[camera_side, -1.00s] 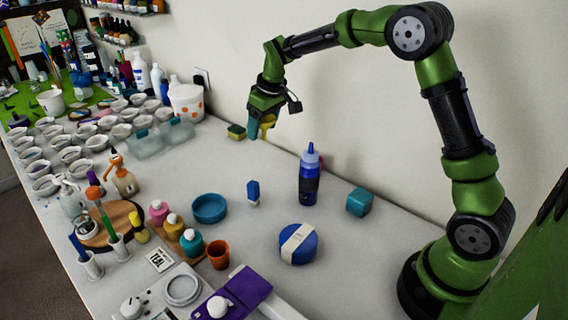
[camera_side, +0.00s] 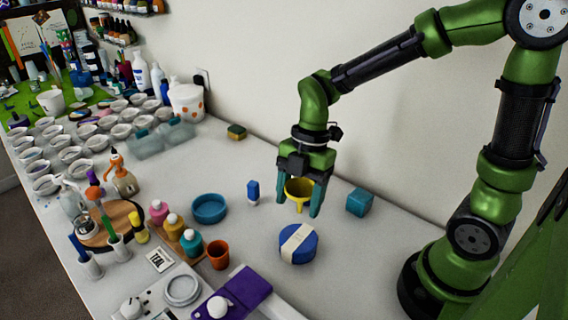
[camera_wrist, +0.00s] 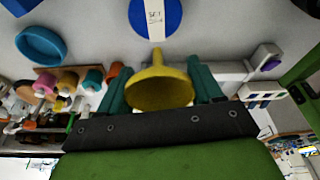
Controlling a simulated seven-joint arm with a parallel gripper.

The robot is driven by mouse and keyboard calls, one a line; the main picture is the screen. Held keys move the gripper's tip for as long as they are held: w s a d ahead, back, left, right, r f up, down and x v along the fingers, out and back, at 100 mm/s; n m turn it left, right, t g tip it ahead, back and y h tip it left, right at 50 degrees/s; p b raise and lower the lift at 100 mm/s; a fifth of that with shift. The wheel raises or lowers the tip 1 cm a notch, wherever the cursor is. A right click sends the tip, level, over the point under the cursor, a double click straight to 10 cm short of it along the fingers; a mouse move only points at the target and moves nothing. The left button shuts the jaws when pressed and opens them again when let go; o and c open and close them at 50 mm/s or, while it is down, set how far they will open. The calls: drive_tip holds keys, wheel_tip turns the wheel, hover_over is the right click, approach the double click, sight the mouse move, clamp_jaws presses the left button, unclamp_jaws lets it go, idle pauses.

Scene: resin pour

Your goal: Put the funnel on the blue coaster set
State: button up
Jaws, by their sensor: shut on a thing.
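My gripper (camera_side: 301,203) is shut on the yellow funnel (camera_side: 298,190), with a teal finger on each side of it. The funnel is upright, its wide mouth up and its spout down, held above the table. In the wrist view the funnel (camera_wrist: 160,88) sits between the teal fingers. The blue coaster set (camera_side: 288,249), a round blue stack with a pale band, lies on the table below and nearer the side camera. In the wrist view the coaster set (camera_wrist: 138,22) shows at the top, its band marked with writing, apart from the funnel.
A teal box (camera_side: 360,202) stands right of my gripper. A small blue bottle (camera_side: 253,192) and a teal dish (camera_side: 209,208) stand to the left. An orange cup (camera_side: 218,254) and a purple case (camera_side: 247,287) are left of the coaster set.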

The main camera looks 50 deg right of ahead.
wheel_tip(320, 180, down, 8)
drive_tip(key=shift+r, duration=0.1)
idle(0.4)
drive_tip(key=o, duration=1)
